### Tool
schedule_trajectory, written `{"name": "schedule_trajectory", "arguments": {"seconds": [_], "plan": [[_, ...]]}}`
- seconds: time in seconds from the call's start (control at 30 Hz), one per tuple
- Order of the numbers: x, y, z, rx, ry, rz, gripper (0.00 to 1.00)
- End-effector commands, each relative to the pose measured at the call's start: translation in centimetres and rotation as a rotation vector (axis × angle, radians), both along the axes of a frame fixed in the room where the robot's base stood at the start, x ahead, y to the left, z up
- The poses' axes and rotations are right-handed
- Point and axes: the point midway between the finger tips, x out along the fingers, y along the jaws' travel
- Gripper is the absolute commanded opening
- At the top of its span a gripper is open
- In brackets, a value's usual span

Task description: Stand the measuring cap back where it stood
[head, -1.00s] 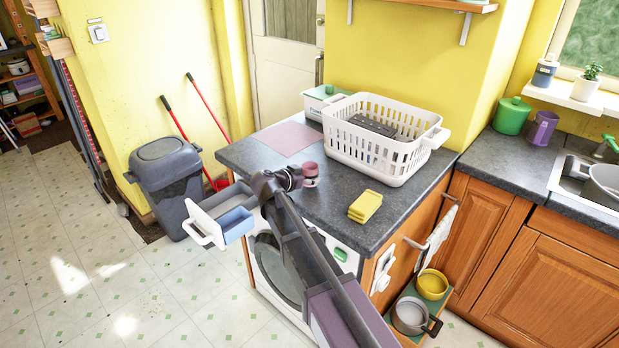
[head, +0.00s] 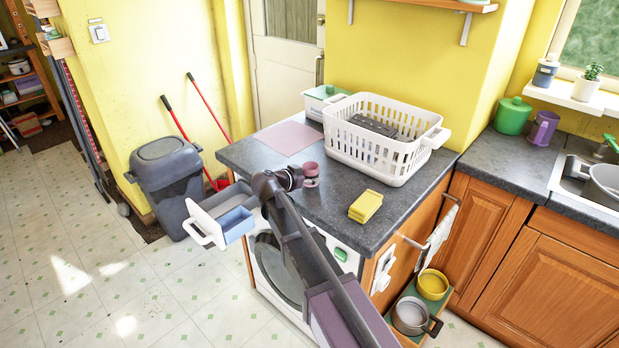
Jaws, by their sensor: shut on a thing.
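The measuring cap is the small dusky-pink piece (head: 311,170) at the left part of the grey counter (head: 330,205). My gripper (head: 302,177) reaches in from the front and is shut on the measuring cap. The fingers are small and dark here and partly hidden by my wrist. The cap looks roughly upright, at or just above the counter; I cannot tell whether it touches. A flat mauve mat (head: 288,138) lies behind it, apart from it.
A white laundry basket (head: 385,140) stands behind, with a green-lidded box (head: 325,100) at its left. Yellow sponges or cloths (head: 365,206) lie right of my gripper. An open detergent drawer (head: 222,212) juts out at left. Counter between cap and basket is clear.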

Motion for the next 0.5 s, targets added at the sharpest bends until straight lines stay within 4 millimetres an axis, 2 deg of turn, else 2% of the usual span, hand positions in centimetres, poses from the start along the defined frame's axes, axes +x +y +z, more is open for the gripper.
{"name": "schedule_trajectory", "arguments": {"seconds": [0.5], "plan": [[0.04,-0.13,-0.48,0.0,0.0,-0.002,0.16]]}}
